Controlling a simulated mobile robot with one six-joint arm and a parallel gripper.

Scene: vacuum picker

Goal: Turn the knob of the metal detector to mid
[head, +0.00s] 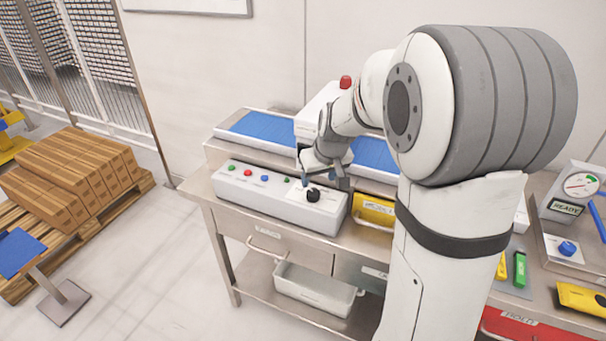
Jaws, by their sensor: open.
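The metal detector (310,106) is a white housing with a red lamp on top, standing over a blue conveyor belt (262,128) on the bench. In front of it is a long grey control panel (262,204) with coloured buttons. A black knob (313,196) sits on a white plate at the panel's right end. The knob's pointer setting is too small to read. My gripper (322,181) is open, just above and behind the knob. I cannot tell whether a finger touches it. My arm hides part of the detector and belt.
A yellow bin (373,212) stands right of the panel. Below are a drawer with a handle (266,247) and a grey tub (314,289) on the lower shelf. At right are a gauge box (577,190) and small tools.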

